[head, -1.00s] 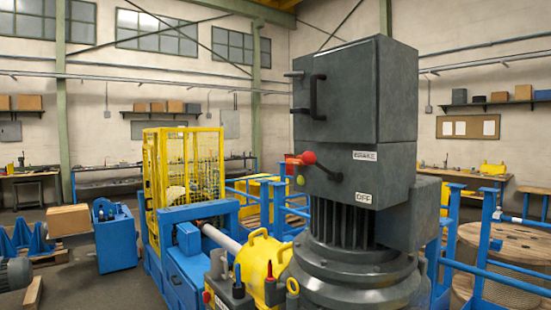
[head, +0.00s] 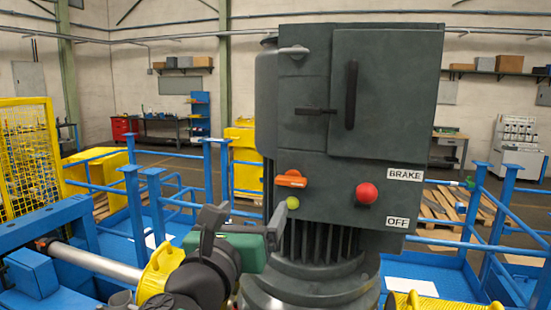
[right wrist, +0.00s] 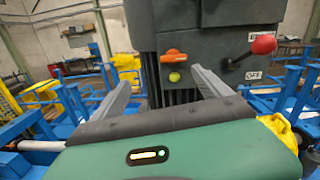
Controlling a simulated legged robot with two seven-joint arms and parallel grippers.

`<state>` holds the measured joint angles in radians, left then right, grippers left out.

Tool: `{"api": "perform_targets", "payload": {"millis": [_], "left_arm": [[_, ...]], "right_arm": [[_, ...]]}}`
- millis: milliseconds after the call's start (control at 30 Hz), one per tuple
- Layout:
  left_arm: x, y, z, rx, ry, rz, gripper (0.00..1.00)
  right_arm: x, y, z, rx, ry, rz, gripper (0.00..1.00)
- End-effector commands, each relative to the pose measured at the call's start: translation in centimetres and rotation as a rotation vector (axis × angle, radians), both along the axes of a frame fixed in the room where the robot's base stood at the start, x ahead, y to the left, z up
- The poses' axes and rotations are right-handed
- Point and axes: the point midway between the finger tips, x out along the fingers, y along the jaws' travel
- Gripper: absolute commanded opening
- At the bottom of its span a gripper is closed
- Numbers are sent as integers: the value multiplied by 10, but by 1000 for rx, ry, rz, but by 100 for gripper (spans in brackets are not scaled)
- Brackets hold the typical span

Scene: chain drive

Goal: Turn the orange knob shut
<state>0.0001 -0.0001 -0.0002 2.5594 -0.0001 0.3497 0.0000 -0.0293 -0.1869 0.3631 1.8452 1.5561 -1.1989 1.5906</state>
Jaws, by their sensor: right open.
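The orange knob (head: 291,179) sits on the lower left of the dark grey cabinet front, with its long side roughly level. It also shows in the right wrist view (right wrist: 173,56), beyond the fingers. My right gripper (head: 243,222), with a green body and grey fingers, is below and to the left of the knob in the head view. In the right wrist view (right wrist: 163,82) its fingers are spread and empty, apart from the knob. My left gripper is not in view.
A yellow-green button (head: 293,203) is just below the knob. A red ball (head: 367,194) on a lever sticks out to the right, near the BRAKE and OFF labels. A dark door handle (head: 351,95) is above. Blue railings (head: 135,215) stand around the machine.

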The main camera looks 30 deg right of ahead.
Motion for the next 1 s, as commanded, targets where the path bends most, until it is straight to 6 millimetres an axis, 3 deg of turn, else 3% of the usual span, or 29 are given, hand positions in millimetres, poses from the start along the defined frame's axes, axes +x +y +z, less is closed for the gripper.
{"api": "perform_targets", "payload": {"millis": [67,167,700,833,1000], "left_arm": [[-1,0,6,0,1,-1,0],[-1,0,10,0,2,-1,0],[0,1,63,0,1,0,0],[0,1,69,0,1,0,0],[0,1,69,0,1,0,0]], "right_arm": [[-10,-6,6,90,-49,-43,87],[-5,-16,4,114,-58,-57,87],[84,-99,7,96,-49,-52,87],[95,-116,5,98,-51,-51,87],[100,-124,2,98,-51,-50,87]]}}
